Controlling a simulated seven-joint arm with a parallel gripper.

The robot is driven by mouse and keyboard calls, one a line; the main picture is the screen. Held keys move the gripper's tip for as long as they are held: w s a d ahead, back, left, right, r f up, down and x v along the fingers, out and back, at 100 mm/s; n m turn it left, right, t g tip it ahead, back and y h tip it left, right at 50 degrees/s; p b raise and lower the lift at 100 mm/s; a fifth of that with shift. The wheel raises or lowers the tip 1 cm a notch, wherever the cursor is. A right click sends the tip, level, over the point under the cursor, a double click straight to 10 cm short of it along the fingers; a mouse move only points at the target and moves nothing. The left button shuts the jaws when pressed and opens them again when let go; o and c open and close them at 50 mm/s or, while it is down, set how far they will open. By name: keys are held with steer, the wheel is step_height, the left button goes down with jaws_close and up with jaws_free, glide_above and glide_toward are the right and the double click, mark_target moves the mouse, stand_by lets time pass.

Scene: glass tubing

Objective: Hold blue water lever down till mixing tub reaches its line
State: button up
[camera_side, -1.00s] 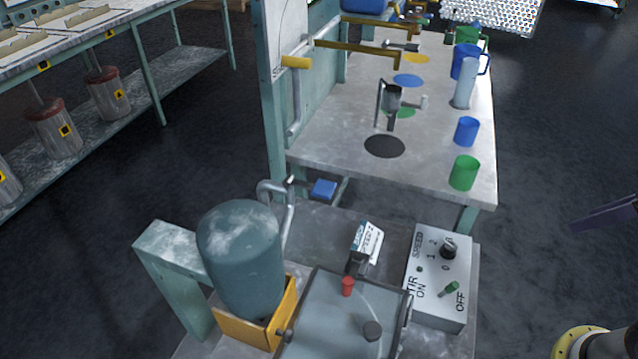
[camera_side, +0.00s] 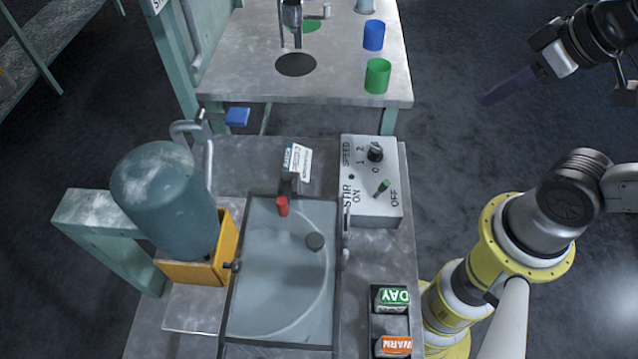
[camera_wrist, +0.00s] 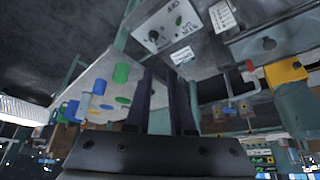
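The blue lever (camera_side: 237,117) sticks out beside a curved grey pipe (camera_side: 208,165) at the back left of the bench in the side view. The mixing tub (camera_side: 232,300) is a wide rectangular basin in front of it, with a curved outline inside. I cannot make out its fill line or a clear water level. My gripper (camera_side: 488,100) hangs at the upper right over the dark floor, far to the right of the lever and touching nothing. In the wrist view its two dark purple fingers (camera_wrist: 166,85) stand apart with nothing between them.
A grey control box (camera_side: 372,205) marked STIR and SPEED stands right of the tub. A teal tank (camera_side: 165,200) on an orange box (camera_side: 195,270) stands left. Green and orange labelled blocks sit in a tray (camera_side: 373,322). A table with green (camera_side: 377,76) and blue cups lies behind.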

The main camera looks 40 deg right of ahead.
steer(key=shift+c, duration=1.2)
steer(key=shift+s+f+n, duration=0.2)
steer(key=shift+s+n, duration=0.1)
steer(key=shift+n, duration=0.4)
jaws_close()
steer(key=w+a+r+n+g, duration=0.1)
steer(key=w+r+n, duration=0.4)
steer(key=r+n, duration=0.7)
steer(key=w+a+r+n+g, duration=0.2)
steer(key=w+a+r+n, duration=0.4)
steer(key=w+r, duration=0.5)
steer(key=w+a+f+n+g, duration=0.1)
steer(key=w+a+f+n, duration=0.4)
steer(key=w+a, duration=0.6)
steer(key=w+a+f+n+g, duration=0.1)
steer(key=w+a+f+n, duration=0.1)
steer(key=a+f, duration=0.7)
steer(key=shift+w+a+f+n+g, duration=0.25)
steer(key=shift+w+a+n+g, duration=0.1)
steer(key=shift+w, duration=0.25)
